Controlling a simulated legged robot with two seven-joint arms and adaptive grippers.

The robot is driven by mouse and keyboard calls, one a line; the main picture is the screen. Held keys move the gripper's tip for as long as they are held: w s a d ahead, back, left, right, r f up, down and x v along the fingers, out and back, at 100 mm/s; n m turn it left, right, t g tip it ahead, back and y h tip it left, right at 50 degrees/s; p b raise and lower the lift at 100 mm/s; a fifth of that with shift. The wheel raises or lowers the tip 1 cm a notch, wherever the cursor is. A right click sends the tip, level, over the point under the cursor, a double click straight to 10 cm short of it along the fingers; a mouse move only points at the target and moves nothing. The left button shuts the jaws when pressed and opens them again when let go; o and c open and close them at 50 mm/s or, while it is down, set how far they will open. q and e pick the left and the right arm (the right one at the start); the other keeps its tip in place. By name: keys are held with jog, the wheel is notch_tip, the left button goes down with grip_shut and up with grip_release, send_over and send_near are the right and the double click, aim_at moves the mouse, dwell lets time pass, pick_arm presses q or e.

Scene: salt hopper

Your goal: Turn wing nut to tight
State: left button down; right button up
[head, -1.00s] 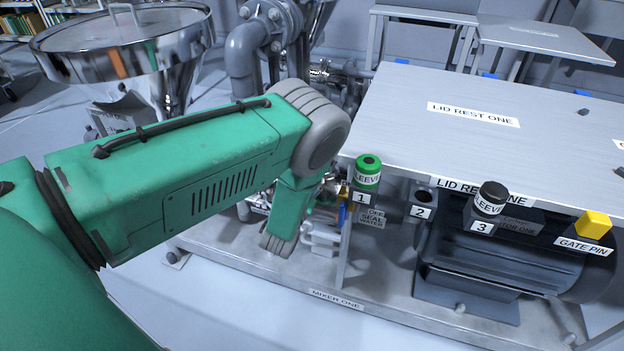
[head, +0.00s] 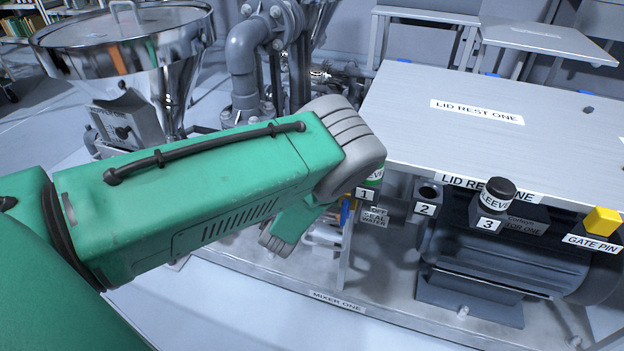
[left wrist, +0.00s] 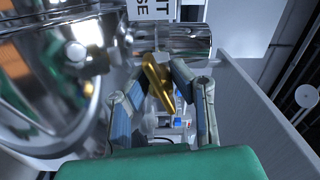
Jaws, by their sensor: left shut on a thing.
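In the left wrist view the brass-coloured wing nut (left wrist: 157,80) sits tilted between the two fingers of my left gripper (left wrist: 160,76), below a shiny metal cylinder (left wrist: 180,40). The fingers are closed on it. In the head view my left arm comes in from the left and bends downward, and it hides the left gripper and the wing nut. My right gripper is in neither view.
A steel hopper (head: 165,65) stands at the upper left, beside grey pipes (head: 243,60). The flat lid rest (head: 430,145) lies to the right. A motor (head: 500,262) is below.

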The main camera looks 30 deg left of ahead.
pick_arm(q)
jog(key=shift+d+f+m, duration=0.2)
jog(key=shift+d+m, duration=0.05)
jog(key=shift+m, duration=0.45)
jog(key=shift+s+d+f, duration=0.1)
jog(key=c, duration=1.4)
grip_release()
jog(key=shift+r, duration=0.2)
jog(key=shift+s, duration=0.45)
jog(key=v, duration=1.1)
jog(key=shift+f, duration=0.1)
